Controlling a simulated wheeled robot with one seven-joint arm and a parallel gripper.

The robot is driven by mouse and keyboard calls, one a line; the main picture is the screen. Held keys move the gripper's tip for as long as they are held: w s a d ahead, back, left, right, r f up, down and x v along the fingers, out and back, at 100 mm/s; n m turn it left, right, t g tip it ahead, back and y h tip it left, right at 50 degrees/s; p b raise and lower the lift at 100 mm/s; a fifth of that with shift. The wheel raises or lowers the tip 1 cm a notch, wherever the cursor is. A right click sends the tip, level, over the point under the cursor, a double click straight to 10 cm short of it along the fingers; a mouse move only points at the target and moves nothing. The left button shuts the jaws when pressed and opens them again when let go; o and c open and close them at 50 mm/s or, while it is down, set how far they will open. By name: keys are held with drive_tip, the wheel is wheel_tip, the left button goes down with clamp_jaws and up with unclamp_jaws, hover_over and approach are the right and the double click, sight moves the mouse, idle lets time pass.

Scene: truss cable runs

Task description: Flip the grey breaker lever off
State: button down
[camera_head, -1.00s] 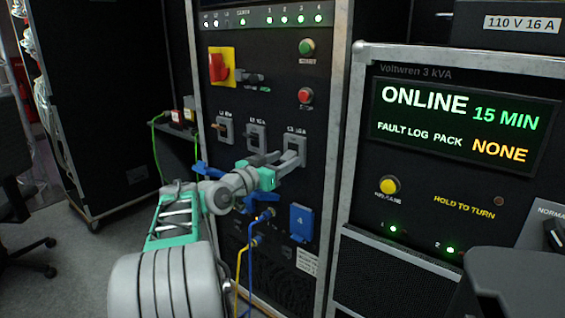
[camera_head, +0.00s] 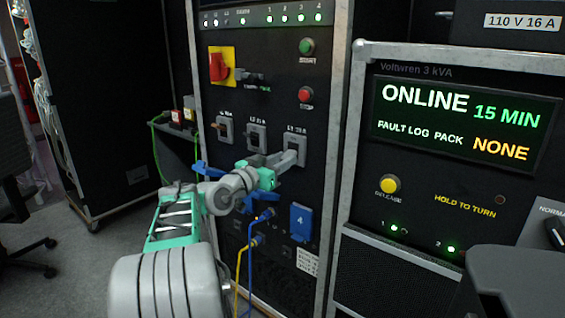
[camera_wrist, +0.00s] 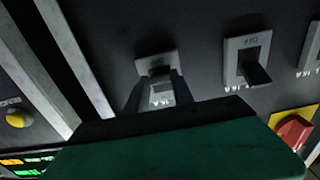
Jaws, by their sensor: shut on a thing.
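The grey breaker lever sits on the right-hand breaker (camera_head: 296,149) of a row of three on the black rack panel. My gripper (camera_head: 285,158) reaches it from the lower left and is shut on the lever. Its fingers cover most of the lever, so its exact tilt is hard to tell. In the wrist view the breaker's grey plate (camera_wrist: 157,64) shows just beyond my gripper (camera_wrist: 157,90), with the fingers on both sides of the lever. My gripper's green body hides the lower part of that view.
The middle breaker (camera_head: 256,138) and left breaker (camera_head: 225,130) stand close beside. A red rotary switch on yellow (camera_head: 219,67) and green and red buttons (camera_head: 306,96) sit above. A blue cover (camera_head: 302,222) and blue and yellow cables (camera_head: 246,272) are below.

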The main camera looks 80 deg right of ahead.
drive_tip(key=h+b, duration=0.1)
drive_tip(key=b, duration=0.1)
drive_tip(key=f+b, duration=0.1)
drive_tip(key=b, duration=0.2)
drive_tip(key=shift+s+d+g+h, duration=0.1)
drive_tip(key=shift+d+g+h, duration=0.05)
drive_tip(key=shift+g+h, duration=0.2)
drive_tip(key=c, duration=1.1)
unclamp_jaws()
drive_tip(key=p+v, duration=0.1)
drive_tip(key=v, duration=0.7)
